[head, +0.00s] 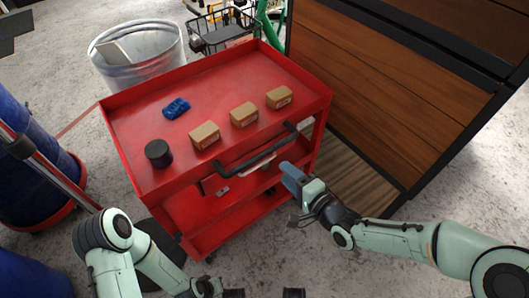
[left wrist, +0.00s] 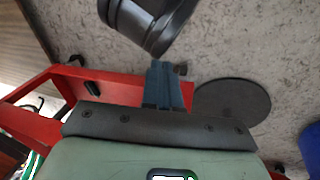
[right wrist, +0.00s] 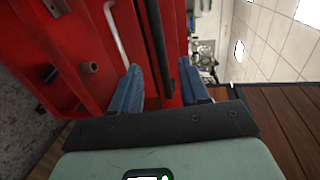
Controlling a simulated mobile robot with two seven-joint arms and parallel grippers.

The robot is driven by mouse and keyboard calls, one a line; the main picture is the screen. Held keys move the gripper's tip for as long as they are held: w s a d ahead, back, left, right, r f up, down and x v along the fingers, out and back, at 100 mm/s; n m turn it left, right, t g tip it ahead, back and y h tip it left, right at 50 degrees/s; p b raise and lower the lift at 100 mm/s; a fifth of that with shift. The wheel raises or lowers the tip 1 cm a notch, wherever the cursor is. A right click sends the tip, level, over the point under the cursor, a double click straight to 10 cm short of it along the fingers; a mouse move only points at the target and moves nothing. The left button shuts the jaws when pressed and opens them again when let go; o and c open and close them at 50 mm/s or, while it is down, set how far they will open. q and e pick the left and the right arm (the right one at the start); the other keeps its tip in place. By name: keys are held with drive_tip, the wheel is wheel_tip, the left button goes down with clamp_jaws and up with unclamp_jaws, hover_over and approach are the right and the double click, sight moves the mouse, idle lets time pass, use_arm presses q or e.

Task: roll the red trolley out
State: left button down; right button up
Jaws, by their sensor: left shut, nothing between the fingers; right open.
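The red trolley (head: 226,84) stands upright on the concrete floor, its black handle (head: 256,158) along the near side. On its top lie a blue crumpled item (head: 176,108), small cardboard boxes (head: 244,114) and a dark round can (head: 158,153). My right gripper (head: 290,174) is open just below the handle's right end. In the right wrist view, the black handle (right wrist: 158,50) runs between the open fingers' lines, unheld. My left gripper (left wrist: 165,85) is shut and empty beside the trolley's red frame (left wrist: 110,88) in the left wrist view; its fingers are not clear in the head view.
A wood-panelled cabinet (head: 400,80) stands close at the trolley's right. A metal tub (head: 138,58) and a bike with a wire basket (head: 222,30) are behind. Blue barrels (head: 30,165) stand at left. Bare floor (head: 345,270) lies in front of the trolley.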

sight(263, 152)
drive_tip(key=shift+b+x, duration=1.9)
drive_tip(key=shift+x, duration=4)
use_arm(q)
wheel_tip(263, 152, down, 6)
drive_tip(key=a, duration=0.2)
drive_tip(key=shift+a+y, duration=0.25)
drive_tip(key=shift+y, duration=0.05)
use_arm(e)
drive_tip(key=shift+s, duration=0.1)
clamp_jaws()
